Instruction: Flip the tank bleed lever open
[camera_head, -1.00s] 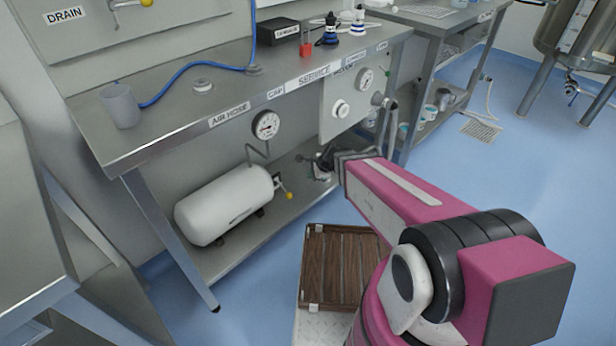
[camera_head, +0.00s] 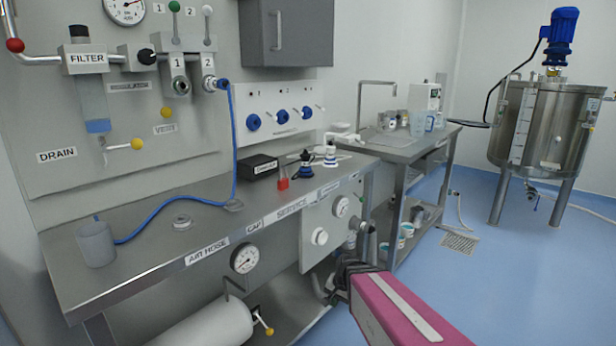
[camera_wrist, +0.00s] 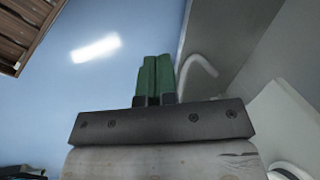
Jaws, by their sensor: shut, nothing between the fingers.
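The white tank (camera_head: 205,326) lies under the steel bench, cut off by the bottom edge of the head view. A small lever with a yellow ball end (camera_head: 268,329) sits at its right end, close to the picture's bottom. I take this as the bleed lever; its exact position is hard to read. My gripper's green fingers (camera_wrist: 155,80) are together and empty in the wrist view. In the head view my pink arm reaches to the bench's right front, with its dark wrist right of the lever and apart from it; the fingertips are hidden there. The lever is not recognisable in the wrist view.
The bench (camera_head: 150,262) carries a grey cup (camera_head: 96,246), a blue hose and a black box. A gauge (camera_head: 245,259) hangs above the tank. A brown slatted platform (camera_wrist: 27,28) shows in the wrist view. Blue floor is open at right.

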